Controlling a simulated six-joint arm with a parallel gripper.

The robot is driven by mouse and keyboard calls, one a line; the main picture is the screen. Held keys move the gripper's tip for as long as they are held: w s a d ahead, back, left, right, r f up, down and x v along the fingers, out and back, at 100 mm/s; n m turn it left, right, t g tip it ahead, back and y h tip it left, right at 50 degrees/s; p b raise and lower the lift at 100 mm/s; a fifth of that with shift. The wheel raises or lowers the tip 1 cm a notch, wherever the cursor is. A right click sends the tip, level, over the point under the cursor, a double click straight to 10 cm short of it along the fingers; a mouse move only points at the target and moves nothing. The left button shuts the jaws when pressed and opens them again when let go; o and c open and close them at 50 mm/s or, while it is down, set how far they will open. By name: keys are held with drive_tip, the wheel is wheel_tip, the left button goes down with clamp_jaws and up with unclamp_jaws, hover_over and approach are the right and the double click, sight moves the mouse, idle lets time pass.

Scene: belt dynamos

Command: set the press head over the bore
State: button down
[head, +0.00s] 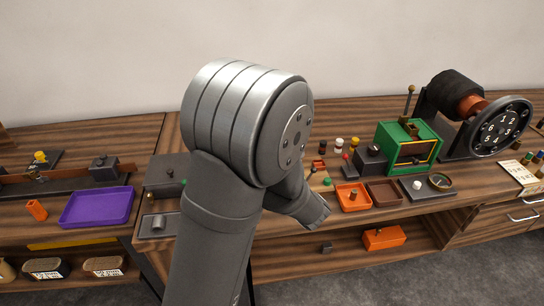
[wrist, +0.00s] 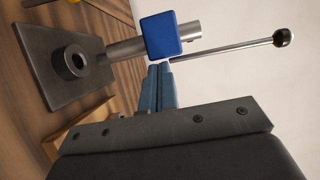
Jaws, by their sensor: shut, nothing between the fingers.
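The press head, a blue block (wrist: 163,34), sits on a round grey post (wrist: 126,48) in the wrist view. The post rises from a dark base plate (wrist: 40,38). A dark ring with the bore (wrist: 76,62) stands on that plate. I cannot tell whether the head is in line with the bore. A thin rod (wrist: 225,49) with a dark ball knob (wrist: 283,38) runs out beside the block. My gripper (wrist: 161,68) is shut and empty, its blue-grey fingertips close at the block's lower edge; contact is unclear. The press does not show clearly in the head view, where my arm covers the middle.
A purple tray (head: 97,207) is at left. An orange tray (head: 353,197), a brown tray (head: 385,193), a green machine (head: 408,146) and a dial wheel (head: 501,128) are at right. Coloured small parts stand behind the trays. The wooden bench's lower shelf holds an orange box (head: 384,238).

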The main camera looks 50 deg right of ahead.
drive_tip(key=shift+w+a, duration=0.25)
drive_tip(key=shift+a, duration=0.15)
drive_tip(key=d+v, duration=0.2)
drive_tip(key=v, duration=0.9)
drive_tip(key=shift+s, duration=0.75)
drive_tip(key=shift+r, duration=0.1)
